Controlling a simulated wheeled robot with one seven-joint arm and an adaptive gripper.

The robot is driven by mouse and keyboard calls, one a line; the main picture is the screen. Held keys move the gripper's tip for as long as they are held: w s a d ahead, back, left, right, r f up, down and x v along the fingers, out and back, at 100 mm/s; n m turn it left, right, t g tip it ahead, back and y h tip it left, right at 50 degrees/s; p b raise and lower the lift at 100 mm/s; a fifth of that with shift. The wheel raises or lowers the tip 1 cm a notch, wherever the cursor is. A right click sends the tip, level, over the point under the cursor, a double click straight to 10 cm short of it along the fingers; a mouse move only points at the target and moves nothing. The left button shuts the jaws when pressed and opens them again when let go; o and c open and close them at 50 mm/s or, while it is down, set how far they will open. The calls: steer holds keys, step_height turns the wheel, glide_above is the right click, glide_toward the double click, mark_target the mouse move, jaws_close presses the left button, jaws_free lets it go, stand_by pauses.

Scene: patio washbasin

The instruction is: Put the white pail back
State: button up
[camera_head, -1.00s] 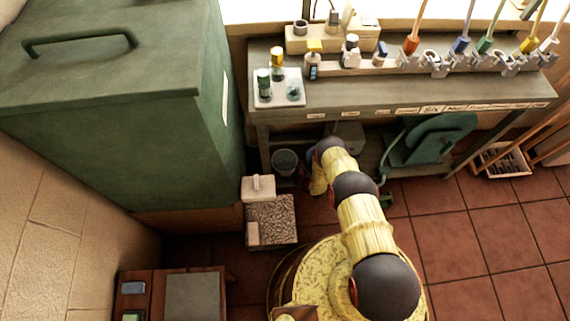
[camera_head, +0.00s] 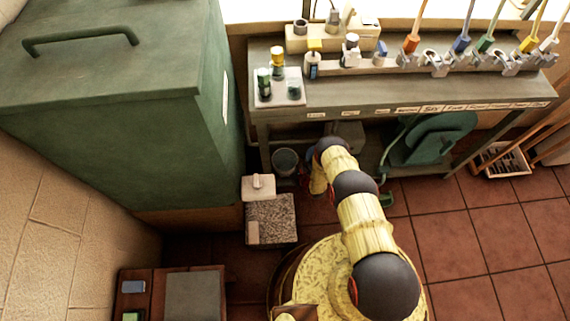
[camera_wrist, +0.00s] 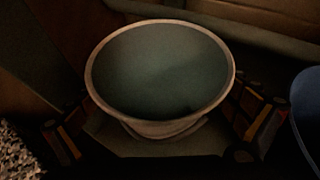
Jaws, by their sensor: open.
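A pale-rimmed pail (camera_wrist: 160,118), which looks like the white pail, stands upright in the middle of the dim wrist view, with a dark grey-green, seemingly empty inside. A pail (camera_head: 285,162) that looks the same stands on the floor under the bench in the head view. My gripper (camera_wrist: 158,128) is open, with one finger on each side of the pail's lower part. I cannot tell whether either finger touches it. In the head view my arm mostly hides the gripper.
A blue round rim (camera_wrist: 306,115) stands close to the right finger. A speckled stone block (camera_head: 272,218) and a white box (camera_head: 258,187) lie left of my arm. The grey bench (camera_head: 400,92) overhangs the pail; a green bin (camera_head: 120,130) stands left.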

steer(key=p+v, duration=0.4)
steer(key=v, duration=0.8)
